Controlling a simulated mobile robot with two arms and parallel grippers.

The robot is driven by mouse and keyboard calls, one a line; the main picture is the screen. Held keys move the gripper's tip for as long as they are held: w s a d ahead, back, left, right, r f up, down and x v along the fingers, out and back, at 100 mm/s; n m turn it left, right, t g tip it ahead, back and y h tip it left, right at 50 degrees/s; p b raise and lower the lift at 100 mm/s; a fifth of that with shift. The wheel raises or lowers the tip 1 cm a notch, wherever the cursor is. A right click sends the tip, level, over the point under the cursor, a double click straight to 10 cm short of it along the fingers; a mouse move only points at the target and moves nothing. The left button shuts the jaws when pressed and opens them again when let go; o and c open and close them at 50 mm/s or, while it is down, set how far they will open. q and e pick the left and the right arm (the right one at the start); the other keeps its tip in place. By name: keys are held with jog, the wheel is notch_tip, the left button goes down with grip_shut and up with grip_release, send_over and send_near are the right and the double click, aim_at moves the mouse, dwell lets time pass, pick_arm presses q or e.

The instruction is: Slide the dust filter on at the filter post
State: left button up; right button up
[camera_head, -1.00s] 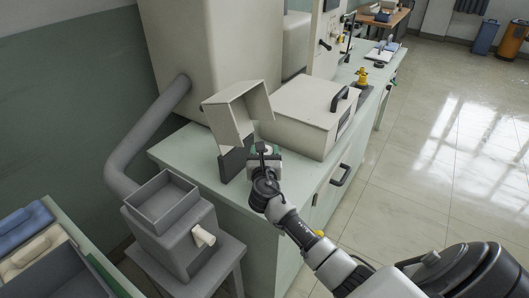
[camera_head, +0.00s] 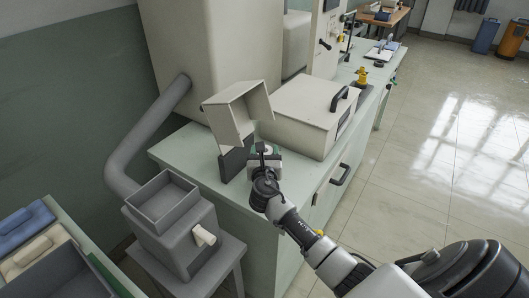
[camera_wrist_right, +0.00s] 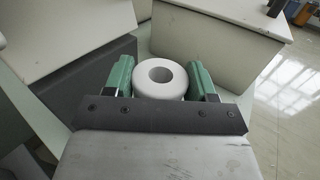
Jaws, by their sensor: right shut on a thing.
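The dust filter, as far as I can tell, is a thick white ring with a round hole (camera_wrist_right: 140,76) in the right wrist view. My right gripper (camera_wrist_right: 160,84) is shut on it, with one green finger on each side. In the head view my right gripper (camera_head: 264,158) is over the pale green counter, in front of the beige box and beside a dark grey upright. I cannot make out the filter post, nor whether the ring is around it. My left gripper is not in view.
A tilted beige open hopper (camera_head: 237,112) stands just behind and left of my gripper. A beige box with a black handle (camera_head: 312,113) is close on the right. A grey open-topped bin (camera_head: 172,225) stands at front left. The counter (camera_head: 190,153) has bare surface to the left.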

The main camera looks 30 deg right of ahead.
jog(key=shift+f+b, duration=2.15)
jog(key=shift+f, duration=0.65)
jog(key=o, duration=1)
jog(key=shift+s, duration=0.1)
jog(key=v, duration=1)
jog(key=shift+s+a, duration=0.25)
jog(key=shift+a, duration=0.05)
